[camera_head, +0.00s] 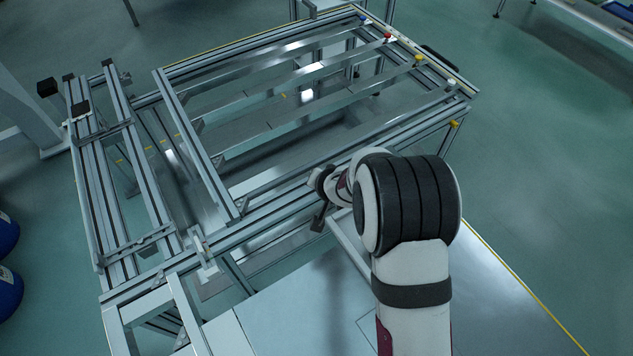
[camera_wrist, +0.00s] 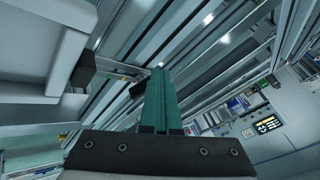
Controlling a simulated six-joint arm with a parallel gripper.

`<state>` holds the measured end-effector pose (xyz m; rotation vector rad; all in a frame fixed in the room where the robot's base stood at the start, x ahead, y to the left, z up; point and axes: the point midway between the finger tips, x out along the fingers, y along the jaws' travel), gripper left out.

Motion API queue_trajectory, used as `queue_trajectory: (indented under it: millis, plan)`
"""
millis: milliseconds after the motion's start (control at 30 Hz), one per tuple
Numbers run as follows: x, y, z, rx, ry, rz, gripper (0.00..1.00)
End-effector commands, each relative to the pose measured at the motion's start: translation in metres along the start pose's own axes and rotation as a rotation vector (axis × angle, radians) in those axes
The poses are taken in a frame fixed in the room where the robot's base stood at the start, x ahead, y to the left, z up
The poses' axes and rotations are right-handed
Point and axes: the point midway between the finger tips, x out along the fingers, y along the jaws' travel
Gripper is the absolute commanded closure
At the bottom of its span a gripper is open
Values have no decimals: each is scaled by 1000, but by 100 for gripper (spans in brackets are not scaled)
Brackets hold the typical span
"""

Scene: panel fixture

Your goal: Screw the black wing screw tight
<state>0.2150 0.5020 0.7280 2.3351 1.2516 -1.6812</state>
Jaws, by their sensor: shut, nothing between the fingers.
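My gripper (camera_wrist: 160,75) is shut and empty in the wrist view; its two green fingers lie side by side, pointing at the aluminium rails of the panel fixture (camera_wrist: 200,62). A small dark part (camera_wrist: 137,89) shows just left of the fingers, partly behind them; I cannot tell whether it is the black wing screw or whether the fingers touch it. No wing screw can be made out for certain in either view. In the head view my arm reaches to the near rail of the fixture frame (camera_head: 280,205), and my wrist hides part of it.
A black block (camera_wrist: 83,72) sits left of my fingers in the wrist view. In the head view, red (camera_head: 387,37), yellow (camera_head: 418,60) and white (camera_head: 451,84) knobs line the frame's right end. Two black blocks stand at the left rails. Open floor lies to the right.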

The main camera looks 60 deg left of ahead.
Motion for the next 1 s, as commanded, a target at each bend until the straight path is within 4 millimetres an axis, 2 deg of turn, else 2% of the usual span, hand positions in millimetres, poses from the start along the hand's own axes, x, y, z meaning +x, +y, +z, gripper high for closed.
queue_trajectory:
  millis: [367, 767, 867, 1000]
  plan:
    - [0, 0, -1, 0, 2, 0, 100]
    - [4, 4, -17, 2, 3, 4, 100]
    - [-7, 4, -18, 2, 5, 3, 100]
    - [-42, 3, -17, 0, 5, 0, 100]
